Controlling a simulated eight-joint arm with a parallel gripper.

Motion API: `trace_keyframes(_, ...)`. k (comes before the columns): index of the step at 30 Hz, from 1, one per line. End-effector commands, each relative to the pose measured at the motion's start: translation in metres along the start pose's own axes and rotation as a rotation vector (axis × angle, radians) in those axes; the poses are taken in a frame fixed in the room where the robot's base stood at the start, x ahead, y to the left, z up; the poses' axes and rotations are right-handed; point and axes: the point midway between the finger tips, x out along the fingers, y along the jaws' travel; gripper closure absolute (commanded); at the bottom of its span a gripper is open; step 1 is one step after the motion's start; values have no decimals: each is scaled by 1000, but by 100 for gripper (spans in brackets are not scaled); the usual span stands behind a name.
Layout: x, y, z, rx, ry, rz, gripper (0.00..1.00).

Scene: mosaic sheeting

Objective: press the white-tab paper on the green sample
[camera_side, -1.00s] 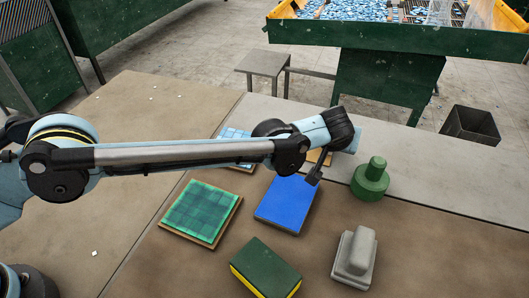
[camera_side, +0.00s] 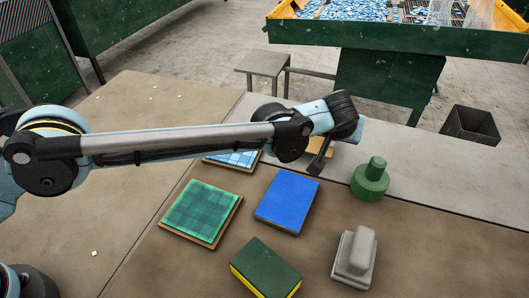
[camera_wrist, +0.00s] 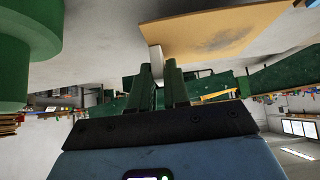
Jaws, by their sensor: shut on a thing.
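The green sample (camera_side: 202,211) is a square of green tiles on a brown board, lying flat on the table left of centre, with nothing on it. A tan sheet of paper (camera_side: 321,147) shows partly behind my gripper (camera_side: 318,164) in the side view. In the wrist view the paper (camera_wrist: 215,30) carries a whitish tab (camera_wrist: 156,60) at its near edge. My gripper's fingers (camera_wrist: 165,75) are shut on this tab. I cannot tell whether the sheet touches the table.
A blue-and-white sample (camera_side: 232,159) lies partly under my arm. A blue pad (camera_side: 287,201), a green-and-yellow sponge (camera_side: 265,268), a grey handled block (camera_side: 355,257) and a green knobbed piece (camera_side: 370,181) stand around. The right front of the table is clear.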

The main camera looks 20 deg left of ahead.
Motion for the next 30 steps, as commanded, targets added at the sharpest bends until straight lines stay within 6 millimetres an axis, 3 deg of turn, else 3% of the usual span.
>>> trace_keyframes(2,-14,0,-11,0,0,0,100)
trace_keyframes(9,-73,23,9,4,0,3,100)
trace_keyframes(15,-110,35,20,3,0,1,100)
trace_keyframes(23,-132,39,26,8,0,7,100)
trace_keyframes(30,-135,4,27,79,0,69,100)
